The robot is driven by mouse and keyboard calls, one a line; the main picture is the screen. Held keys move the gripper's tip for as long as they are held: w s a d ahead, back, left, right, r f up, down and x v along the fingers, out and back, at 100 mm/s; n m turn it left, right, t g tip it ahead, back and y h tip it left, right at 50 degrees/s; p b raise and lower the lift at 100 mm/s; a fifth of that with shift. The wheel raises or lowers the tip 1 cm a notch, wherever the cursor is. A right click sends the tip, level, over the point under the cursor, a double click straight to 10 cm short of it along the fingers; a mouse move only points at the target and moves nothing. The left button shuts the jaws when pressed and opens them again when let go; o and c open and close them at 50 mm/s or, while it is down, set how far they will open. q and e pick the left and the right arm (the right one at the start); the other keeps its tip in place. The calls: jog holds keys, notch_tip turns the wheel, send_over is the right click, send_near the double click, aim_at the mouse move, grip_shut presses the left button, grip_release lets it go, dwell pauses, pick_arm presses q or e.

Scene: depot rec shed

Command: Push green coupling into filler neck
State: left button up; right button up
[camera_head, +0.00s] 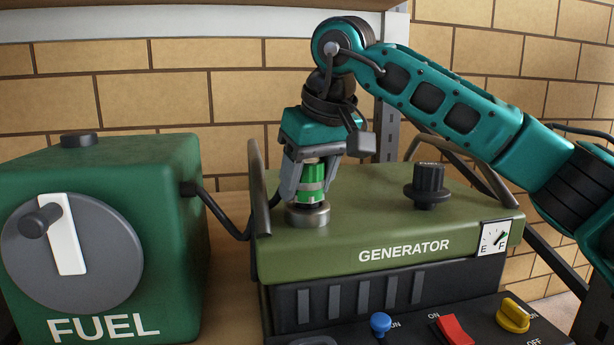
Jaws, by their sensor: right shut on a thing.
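My right gripper (310,186) comes down from above and is shut on the green coupling (313,180). The coupling is upright, green with a lighter metal band, between the two grey fingers. It is directly over the filler neck (307,216), a short round metal collar on top of the olive generator (345,250). The coupling's lower end meets or sits just at the neck's opening; I cannot tell how deep it is. My left gripper is not in view.
A green fuel tank (160,220) with a grey dial (105,250) stands at left, a black hose (225,222) running from it toward the generator. A black cap (428,185) stands on the generator top. Metal handles flank it. A blue knob (380,323), red switch (454,330) and yellow knob (513,314) are in front.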

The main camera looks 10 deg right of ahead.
jog(key=o, duration=0.9)
jog(key=shift+r, duration=0.1)
jog(key=shift+o, duration=1.1)
